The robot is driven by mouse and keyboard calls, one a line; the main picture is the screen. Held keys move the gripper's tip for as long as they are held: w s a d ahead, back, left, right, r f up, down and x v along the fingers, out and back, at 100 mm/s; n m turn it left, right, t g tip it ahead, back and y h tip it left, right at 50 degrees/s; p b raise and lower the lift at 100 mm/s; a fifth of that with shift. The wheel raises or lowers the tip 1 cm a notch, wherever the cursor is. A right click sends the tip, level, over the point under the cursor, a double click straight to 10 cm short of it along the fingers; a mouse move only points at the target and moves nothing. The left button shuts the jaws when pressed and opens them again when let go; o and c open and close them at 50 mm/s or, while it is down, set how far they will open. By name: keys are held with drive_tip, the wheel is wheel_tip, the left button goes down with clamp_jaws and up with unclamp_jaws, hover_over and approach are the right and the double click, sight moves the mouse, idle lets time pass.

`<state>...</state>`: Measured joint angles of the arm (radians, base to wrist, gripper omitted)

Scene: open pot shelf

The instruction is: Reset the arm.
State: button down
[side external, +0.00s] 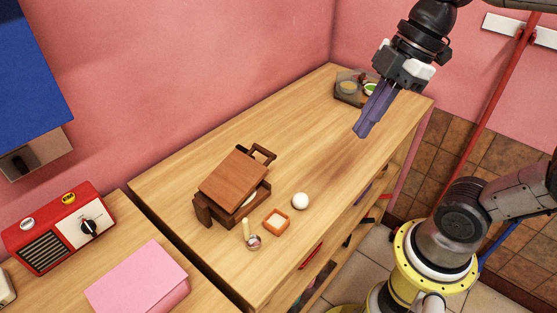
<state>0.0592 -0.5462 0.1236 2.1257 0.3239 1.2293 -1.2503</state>
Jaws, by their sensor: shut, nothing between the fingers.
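My gripper (363,132) hangs in the air over the right part of the wooden table (300,110). Its long purple fingers point down and to the left. They are shut with nothing visible between them. The gripper is apart from everything on the table.
A brown wooden box with a tilted lid (234,178) stands on the table, with a white ball (300,201), a small orange square dish (276,222) and a small glass (253,241) near it. A dark tray (345,98) with small bowls is behind my gripper. The table's middle is clear.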

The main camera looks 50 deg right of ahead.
drive_tip(key=s+d+f+m+t+h, duration=0.2)
drive_tip(key=d+f+m, duration=0.3)
drive_tip(key=m, duration=0.7)
drive_tip(key=shift+s+d+m+t+h, duration=0.25)
drive_tip(key=shift+s+m+t+h, duration=0.15)
drive_tip(key=shift+s+h, duration=0.3)
drive_tip(key=shift+f, duration=0.1)
